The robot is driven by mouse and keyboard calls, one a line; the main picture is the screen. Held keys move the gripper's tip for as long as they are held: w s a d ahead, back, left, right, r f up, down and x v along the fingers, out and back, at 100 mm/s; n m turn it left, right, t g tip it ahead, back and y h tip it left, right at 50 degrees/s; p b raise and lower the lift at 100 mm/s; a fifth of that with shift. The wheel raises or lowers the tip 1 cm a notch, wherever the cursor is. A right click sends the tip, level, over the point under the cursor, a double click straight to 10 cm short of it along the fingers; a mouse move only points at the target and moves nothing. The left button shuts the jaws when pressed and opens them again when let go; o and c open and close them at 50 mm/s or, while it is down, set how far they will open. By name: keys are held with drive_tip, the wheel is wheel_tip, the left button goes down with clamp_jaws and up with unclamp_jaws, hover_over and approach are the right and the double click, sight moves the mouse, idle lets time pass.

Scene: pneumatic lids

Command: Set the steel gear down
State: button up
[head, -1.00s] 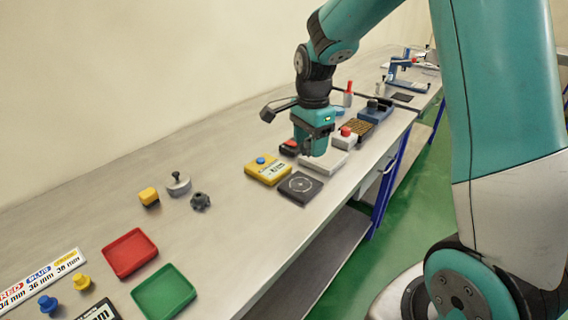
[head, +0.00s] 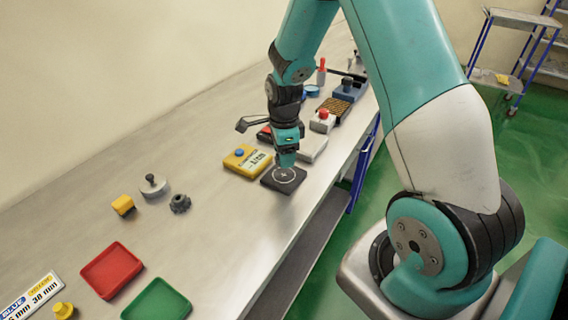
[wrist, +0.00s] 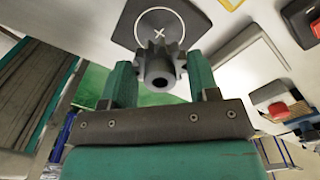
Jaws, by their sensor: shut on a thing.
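My gripper (head: 286,164) points down over the dark square pad (head: 272,185) with a white circle and cross. In the wrist view, its two teal fingers (wrist: 160,82) are shut on the steel gear (wrist: 160,64), a grey toothed piece with a round bored hub. The pad (wrist: 198,22) shows just beyond the gear, with the cross in clear view. The gear appears apart from the pad, but the gap is hard to judge. In the head view the gear is mostly hidden by my gripper.
A yellow scale-like box (head: 247,161) with a blue button stands left of the pad. A white plate (head: 313,148) and a red-button box (head: 322,121) stand behind. A dark gear-like part (head: 180,203), red tray (head: 112,270) and green tray (head: 157,301) are nearer.

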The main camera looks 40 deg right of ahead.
sight(284, 175)
drive_tip(key=shift+f+p, duration=0.3)
drive_tip(key=shift+f, duration=2.1)
drive_tip(key=shift+f, duration=0.1)
drive_tip(key=o, duration=1.1)
drive_tip(key=shift+c, duration=0.2)
